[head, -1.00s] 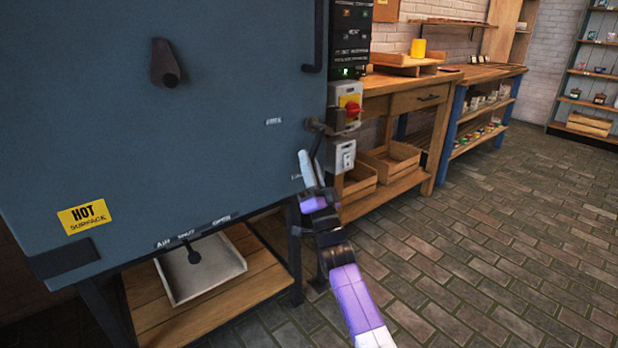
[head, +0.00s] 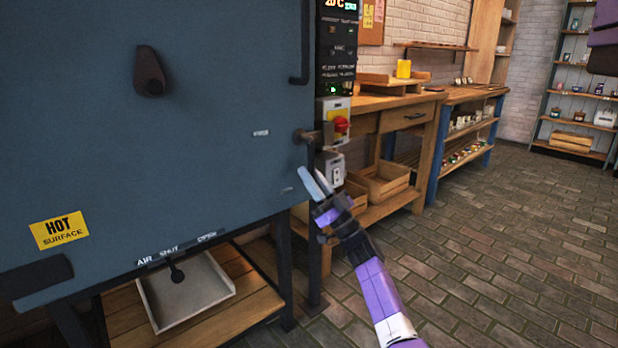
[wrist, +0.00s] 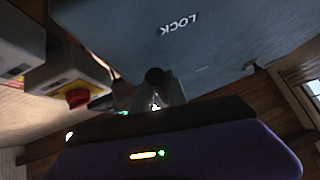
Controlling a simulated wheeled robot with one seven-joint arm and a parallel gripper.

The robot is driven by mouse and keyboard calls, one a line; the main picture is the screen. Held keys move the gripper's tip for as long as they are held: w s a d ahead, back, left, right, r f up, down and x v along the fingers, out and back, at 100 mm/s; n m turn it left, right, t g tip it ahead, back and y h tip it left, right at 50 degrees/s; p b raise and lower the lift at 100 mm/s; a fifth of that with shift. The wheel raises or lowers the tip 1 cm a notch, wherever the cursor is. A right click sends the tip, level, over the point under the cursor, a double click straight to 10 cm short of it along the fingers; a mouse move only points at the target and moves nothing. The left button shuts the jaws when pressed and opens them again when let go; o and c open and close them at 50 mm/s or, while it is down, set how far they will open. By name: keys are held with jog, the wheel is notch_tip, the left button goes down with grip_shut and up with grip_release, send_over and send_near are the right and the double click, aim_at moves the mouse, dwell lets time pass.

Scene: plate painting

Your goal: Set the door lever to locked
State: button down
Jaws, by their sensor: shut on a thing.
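The dark door lever (head: 304,137) is at the right edge of the blue-grey kiln door (head: 200,100). It seems to run down from its round hub toward my gripper (head: 318,182), and its lower part is hard to make out. My gripper is shut on the lever, low beside the door edge. In the wrist view the lever's dark round part (wrist: 155,77) shows just beyond the jaws. The LOCK label (wrist: 178,24) shows upside down on the door there. In the head view two small labels, an upper one (head: 261,133) and a lower one (head: 286,190), are too small to read.
A red and yellow switch box (head: 335,124) and a grey box (head: 332,170) stand close right of the lever. Wooden crates (head: 382,182) and a workbench (head: 390,101) are behind. The brick floor at right is free.

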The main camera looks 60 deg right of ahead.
jog(key=shift+d, duration=0.1)
jog(key=c, duration=1.3)
grip_release()
jog(key=shift+p+v, duration=0.85)
jog(key=shift+v, duration=3.15)
